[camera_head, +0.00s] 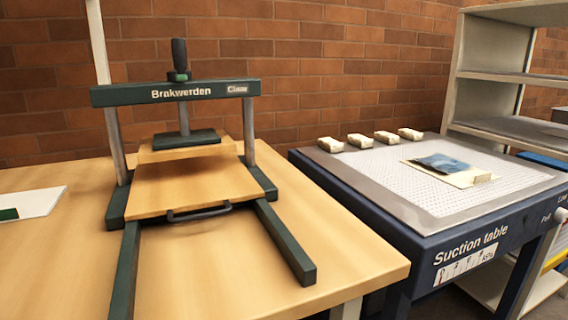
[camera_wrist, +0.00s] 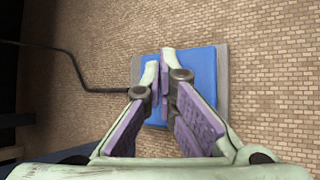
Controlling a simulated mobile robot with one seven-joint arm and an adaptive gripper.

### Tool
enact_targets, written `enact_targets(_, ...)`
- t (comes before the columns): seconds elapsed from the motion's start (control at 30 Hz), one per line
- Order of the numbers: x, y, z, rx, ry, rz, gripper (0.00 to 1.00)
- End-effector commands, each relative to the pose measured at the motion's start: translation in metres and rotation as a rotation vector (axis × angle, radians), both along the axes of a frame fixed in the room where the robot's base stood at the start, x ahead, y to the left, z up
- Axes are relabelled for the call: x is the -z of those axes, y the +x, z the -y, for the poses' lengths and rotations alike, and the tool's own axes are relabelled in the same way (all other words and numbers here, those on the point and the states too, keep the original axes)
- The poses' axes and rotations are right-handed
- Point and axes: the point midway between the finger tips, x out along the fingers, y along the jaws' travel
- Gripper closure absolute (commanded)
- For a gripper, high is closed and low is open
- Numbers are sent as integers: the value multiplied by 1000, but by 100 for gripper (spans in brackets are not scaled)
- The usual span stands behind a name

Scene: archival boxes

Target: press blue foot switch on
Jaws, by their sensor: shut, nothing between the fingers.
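The blue foot switch (camera_wrist: 205,66) shows in the wrist view as a blue pedal on a grey base (camera_wrist: 223,95), on the brick-patterned floor. A dark cable runs from its left side. My gripper (camera_wrist: 162,68) is shut and empty, with its fingertips over the middle of the blue pedal. The fingers hide part of the pedal, and I cannot tell whether they touch it. The head view does not show the foot switch or my gripper.
In the head view, a green press (camera_head: 180,92) stands on a wooden table (camera_head: 345,250). A suction table (camera_head: 410,212) with small pale blocks and a blue piece on it stands to the right. Grey shelves (camera_head: 490,75) are behind it.

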Motion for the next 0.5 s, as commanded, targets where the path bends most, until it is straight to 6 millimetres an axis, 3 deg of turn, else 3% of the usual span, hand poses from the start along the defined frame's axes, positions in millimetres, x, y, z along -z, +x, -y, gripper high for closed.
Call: enact_targets(0.5,7,-1,0,1,1,0,100)
